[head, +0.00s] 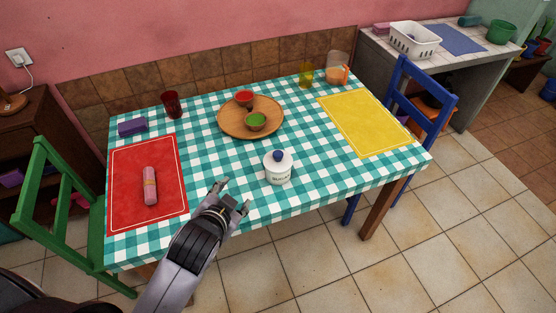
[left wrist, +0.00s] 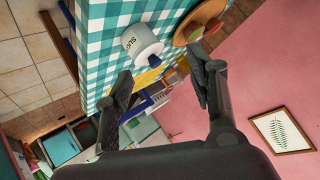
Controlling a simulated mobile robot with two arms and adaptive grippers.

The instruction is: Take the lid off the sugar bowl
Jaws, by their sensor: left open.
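The white sugar bowl (head: 278,174) stands upright on the checked tablecloth near the table's front edge, with lettering on its side. Its white lid (head: 278,160) with a dark blue knob (head: 278,155) sits on top. In the left wrist view the bowl (left wrist: 134,40) shows sideways beyond the fingers, with the lid's blue knob (left wrist: 153,61) facing the gripper. My left gripper (head: 234,193) is open and empty, to the left of the bowl and apart from it. It also shows open in the left wrist view (left wrist: 158,85). My right gripper is not in view.
A red mat (head: 125,200) with a pink roll (head: 150,186) lies left. A yellow mat (head: 364,122) lies right, bare. Glasses stand at the back.

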